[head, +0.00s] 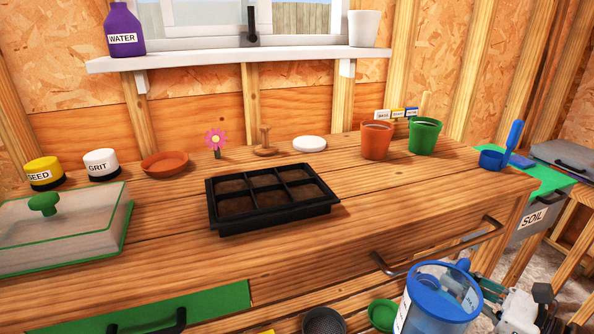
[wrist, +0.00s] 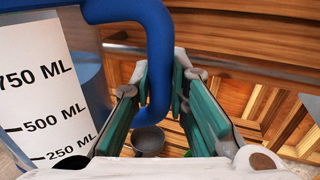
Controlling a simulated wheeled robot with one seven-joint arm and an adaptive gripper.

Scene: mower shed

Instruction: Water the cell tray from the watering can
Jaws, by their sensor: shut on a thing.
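The black cell tray (head: 275,222) sits on the wooden bench in the head view, with dark brown soil in its cells. A jug with a blue rim and handle and a white scale label in ML (head: 441,298) is low at the right, in front of the bench. It fills the left of the wrist view (wrist: 45,90). My gripper (wrist: 154,92) is shut on the jug's blue handle (wrist: 157,50). No spouted watering can shows; a purple bottle marked WATER (head: 124,30) stands on the window shelf.
A clear-lidded cover (head: 65,230) is left of the tray. Pots (head: 376,141), a saucer (head: 165,163), a white lid (head: 309,144) and a pink flower (head: 215,141) stand behind it. A bar handle (head: 440,250) juts from the bench front.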

